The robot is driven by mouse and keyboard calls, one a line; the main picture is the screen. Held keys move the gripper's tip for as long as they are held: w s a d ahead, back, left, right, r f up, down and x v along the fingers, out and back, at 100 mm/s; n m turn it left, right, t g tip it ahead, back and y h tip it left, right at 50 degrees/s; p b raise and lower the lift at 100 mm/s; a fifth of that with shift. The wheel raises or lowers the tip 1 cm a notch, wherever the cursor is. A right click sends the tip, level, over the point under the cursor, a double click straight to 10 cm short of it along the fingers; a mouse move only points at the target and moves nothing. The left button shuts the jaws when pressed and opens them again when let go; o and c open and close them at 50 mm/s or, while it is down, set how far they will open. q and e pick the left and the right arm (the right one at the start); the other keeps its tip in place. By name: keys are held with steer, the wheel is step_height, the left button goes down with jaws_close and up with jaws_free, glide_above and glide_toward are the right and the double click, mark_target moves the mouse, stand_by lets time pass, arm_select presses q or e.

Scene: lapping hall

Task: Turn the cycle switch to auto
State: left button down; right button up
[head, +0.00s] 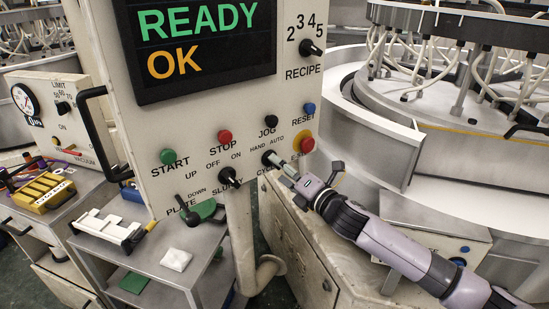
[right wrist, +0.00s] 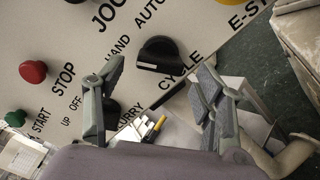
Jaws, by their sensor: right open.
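The cycle switch (head: 268,157) is a black rotary knob at the lower right of the white control panel (head: 140,120), partly hidden by my gripper tips in the head view. In the right wrist view the cycle switch (right wrist: 160,56) shows whole, with its white mark on the left, on the side of the HAND label rather than AUTO. My right gripper (head: 287,173) is in front of it. In the right wrist view my right gripper (right wrist: 160,95) has its fingers spread and empty, with the knob ahead between them; I see no contact. My left gripper is out of view.
Close by are the slurry switch (head: 229,177), the red-and-yellow E-stop (head: 306,145), the jog button (head: 271,122) and the plate lever (head: 190,210). The screen (head: 200,45) reads READY OK. A grey cart (head: 155,255) stands lower left, a round lapping machine (head: 450,85) at right.

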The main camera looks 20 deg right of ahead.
mark_target(274, 166)
steer(key=shift+p+x, duration=0.35)
steer(key=shift+x, duration=1.45)
steer(key=c, duration=1.2)
steer(key=shift+o, duration=0.2)
steer(key=m+p, duration=0.1)
steer(key=m, duration=0.1)
steer(key=shift+r+m, duration=0.1)
steer(key=shift+m, duration=0.3)
steer(key=m+p, duration=0.1)
steer(key=m, duration=0.2)
steer(key=shift+m, duration=0.3)
steer(key=m+p, duration=0.1)
steer(key=m, duration=0.4)
steer(key=shift+m, duration=0.4)
